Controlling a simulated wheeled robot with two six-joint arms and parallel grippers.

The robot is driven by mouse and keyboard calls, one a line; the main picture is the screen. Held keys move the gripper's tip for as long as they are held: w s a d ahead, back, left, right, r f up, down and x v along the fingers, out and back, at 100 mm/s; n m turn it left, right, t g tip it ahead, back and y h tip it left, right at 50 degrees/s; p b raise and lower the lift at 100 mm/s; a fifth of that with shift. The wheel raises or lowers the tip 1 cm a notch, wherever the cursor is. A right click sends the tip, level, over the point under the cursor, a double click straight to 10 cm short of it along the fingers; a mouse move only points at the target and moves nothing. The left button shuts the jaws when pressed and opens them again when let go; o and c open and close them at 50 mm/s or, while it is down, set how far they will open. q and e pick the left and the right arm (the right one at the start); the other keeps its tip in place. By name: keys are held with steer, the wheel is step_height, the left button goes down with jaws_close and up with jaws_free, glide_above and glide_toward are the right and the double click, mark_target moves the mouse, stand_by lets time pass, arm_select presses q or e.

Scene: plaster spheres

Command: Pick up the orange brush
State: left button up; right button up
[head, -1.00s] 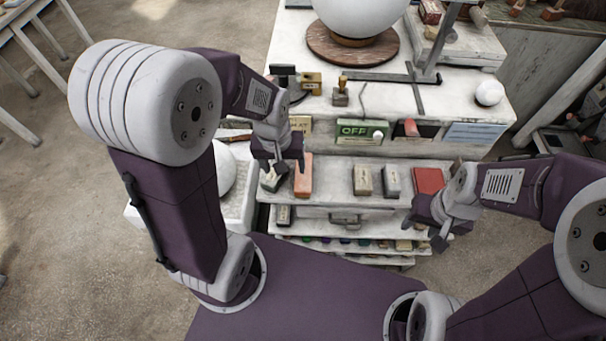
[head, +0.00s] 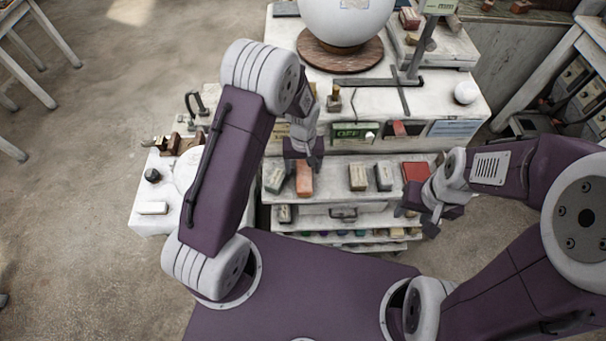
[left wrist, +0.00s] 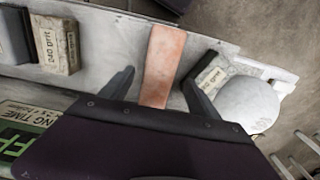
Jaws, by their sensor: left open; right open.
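The orange brush (head: 304,180) shows as an orange-pink block on the cart's upper front shelf, with its far end close to my left gripper in the head view. It also shows in the left wrist view (left wrist: 164,62), lying between the two spread fingers and apart from both. My left gripper (head: 304,162) is open and empty above the shelf's back part, by the far end of the brush; the wrist view (left wrist: 160,78) shows its fingers. My right gripper (head: 420,216) is open and empty at the shelf's right front edge.
Two grit blocks (head: 357,177) and a red block (head: 415,171) lie to the right. A large white sphere (head: 347,18) stands on the cart top. A white side stand (head: 150,222) is at left.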

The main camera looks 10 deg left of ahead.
mark_target(304, 172)
arm_select(q)
steer(key=f, duration=0.2)
steer(key=f+p, duration=0.1)
steer(key=f, duration=0.1)
steer(key=shift+s+d, duration=0.1)
steer(key=shift+d, duration=0.1)
steer(key=shift+a+f, duration=0.1)
steer(key=shift+f, duration=0.15)
steer(key=c, duration=0.5)
jaws_close()
steer(key=shift+r, duration=0.1)
steer(key=shift+r, duration=0.55)
step_height(304, 172, up, 3)
steer(key=shift+f+b, duration=0.1)
steer(key=shift+b, duration=0.65)
steer(key=s+d+r+b, duration=0.1)
steer(key=d+r+b, duration=0.1)
steer(key=d+r, duration=0.5)
steer(key=shift+s+d+b, duration=0.3)
steer(key=shift+s+d, duration=0.05)
steer(key=shift+d, duration=1.95)
